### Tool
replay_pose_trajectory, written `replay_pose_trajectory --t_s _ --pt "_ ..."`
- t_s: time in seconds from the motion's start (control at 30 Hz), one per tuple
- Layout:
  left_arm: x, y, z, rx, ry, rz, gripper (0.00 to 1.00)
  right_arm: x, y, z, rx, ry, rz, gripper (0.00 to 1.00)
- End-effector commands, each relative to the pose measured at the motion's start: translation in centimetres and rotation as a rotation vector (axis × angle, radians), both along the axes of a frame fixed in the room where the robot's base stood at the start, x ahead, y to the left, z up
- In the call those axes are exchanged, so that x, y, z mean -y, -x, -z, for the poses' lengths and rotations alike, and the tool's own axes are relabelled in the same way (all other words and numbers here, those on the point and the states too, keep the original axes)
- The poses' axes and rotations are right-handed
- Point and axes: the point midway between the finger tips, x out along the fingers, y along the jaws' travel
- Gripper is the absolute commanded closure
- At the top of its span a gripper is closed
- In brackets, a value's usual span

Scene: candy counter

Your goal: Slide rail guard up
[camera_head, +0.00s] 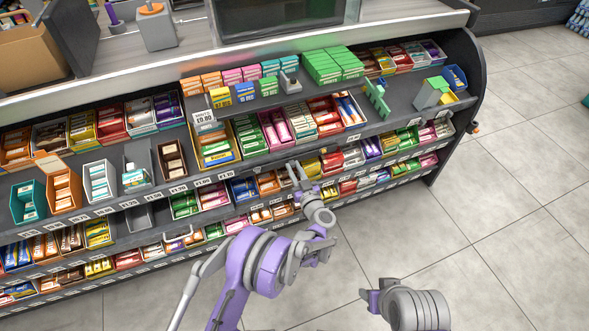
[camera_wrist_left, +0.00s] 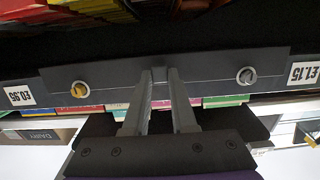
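The rail guard (camera_wrist_left: 205,77) is a dark grey bar along a shelf edge in the left wrist view, with a round fastener near each end and a small tab at its middle. In the head view I cannot pick it out clearly from the shelf edge. My left gripper (camera_head: 298,172) reaches the front of the shelves; in the left wrist view its two fingers (camera_wrist_left: 161,78) stand apart at either side of the tab. I cannot tell whether they press on it. My right gripper (camera_head: 368,296) is low over the floor, away from the shelves, its fingers barely visible.
Shelves of packed candy boxes (camera_head: 275,128) stand above and below. A green bracket (camera_head: 377,100) sits on the upper shelf. The tiled floor (camera_head: 510,220) at right is clear.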

Motion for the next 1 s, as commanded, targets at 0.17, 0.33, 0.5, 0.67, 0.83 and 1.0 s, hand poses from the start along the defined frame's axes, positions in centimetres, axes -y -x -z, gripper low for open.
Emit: replay_pose_trajectory --t_s 0.17,0.33,0.5,0.67,0.83,1.0 --pt "0.01 0.02 -0.01 0.0 0.0 0.0 1.0 0.0 0.0 0.0 0.0 0.0 0.0 0.5" --pt "0.01 0.03 0.0 0.0 0.0 0.0 1.0 0.0 0.0 0.0 0.0 0.0 0.0 0.5" --pt "0.01 0.03 0.0 0.0 0.0 0.0 1.0 0.0 0.0 0.0 0.0 0.0 0.0 0.5" --pt "0.01 0.04 0.0 0.0 0.0 0.0 1.0 0.0 0.0 0.0 0.0 0.0 0.0 0.5" --pt "0.01 0.04 0.0 0.0 0.0 0.0 1.0 0.0 0.0 0.0 0.0 0.0 0.0 0.5" --pt "0.02 0.05 0.0 0.0 0.0 0.0 1.0 0.0 0.0 0.0 0.0 0.0 0.0 0.5"
